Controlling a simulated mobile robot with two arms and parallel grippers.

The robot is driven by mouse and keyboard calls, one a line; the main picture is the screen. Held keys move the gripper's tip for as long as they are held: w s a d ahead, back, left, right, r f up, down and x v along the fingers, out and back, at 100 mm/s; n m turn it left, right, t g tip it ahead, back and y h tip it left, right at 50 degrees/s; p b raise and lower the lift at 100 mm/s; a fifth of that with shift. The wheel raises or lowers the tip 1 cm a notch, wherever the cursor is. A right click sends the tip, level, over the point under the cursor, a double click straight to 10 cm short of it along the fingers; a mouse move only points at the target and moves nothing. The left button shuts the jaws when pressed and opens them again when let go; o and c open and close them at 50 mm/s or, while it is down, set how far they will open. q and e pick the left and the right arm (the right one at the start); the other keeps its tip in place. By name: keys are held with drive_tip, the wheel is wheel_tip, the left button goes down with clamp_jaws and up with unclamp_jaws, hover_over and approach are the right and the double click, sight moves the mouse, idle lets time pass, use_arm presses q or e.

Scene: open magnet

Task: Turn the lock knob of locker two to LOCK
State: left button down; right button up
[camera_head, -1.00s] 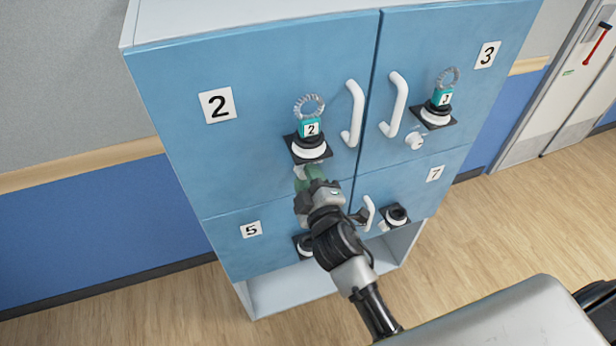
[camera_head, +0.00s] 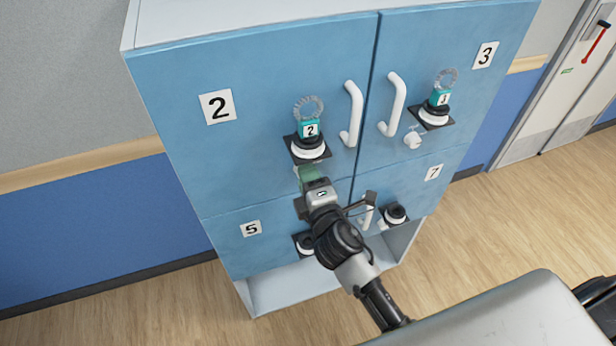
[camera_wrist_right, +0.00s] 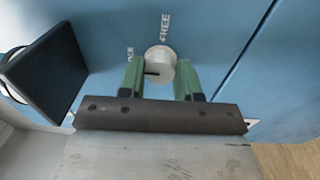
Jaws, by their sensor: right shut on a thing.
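Locker two's blue door (camera_head: 260,70) is closed, with a number 2 plate (camera_head: 217,106). Its white round lock knob (camera_wrist_right: 160,57) sits below the black-and-white key lock in the head view, mostly hidden there by my gripper. My right gripper (camera_head: 309,178) is on the knob. In the right wrist view its green fingers (camera_wrist_right: 160,80) are shut on the knob's two sides. The FREE label (camera_wrist_right: 165,27) shows above the knob, and a partly hidden label ending in CK (camera_wrist_right: 130,55) is to its left. The knob's dark mark points left, below that label. My left gripper is out of view.
A teal number 2 key tag (camera_head: 310,130) with a ring stands in the key lock (camera_head: 307,150) above my gripper. White door handles (camera_head: 352,112) stick out to the right. Lockers 3, 5 and 7 are close around.

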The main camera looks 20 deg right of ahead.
idle(0.3)
drive_tip(key=o, duration=0.9)
drive_tip(key=shift+o, duration=0.2)
drive_tip(key=s+b, duration=0.3)
drive_tip(key=s, duration=0.7)
drive_tip(key=shift+s+d+f+b, duration=0.2)
drive_tip(key=shift+s+b, duration=0.1)
drive_tip(key=shift+s, duration=0.1)
drive_tip(key=shift+f, duration=0.1)
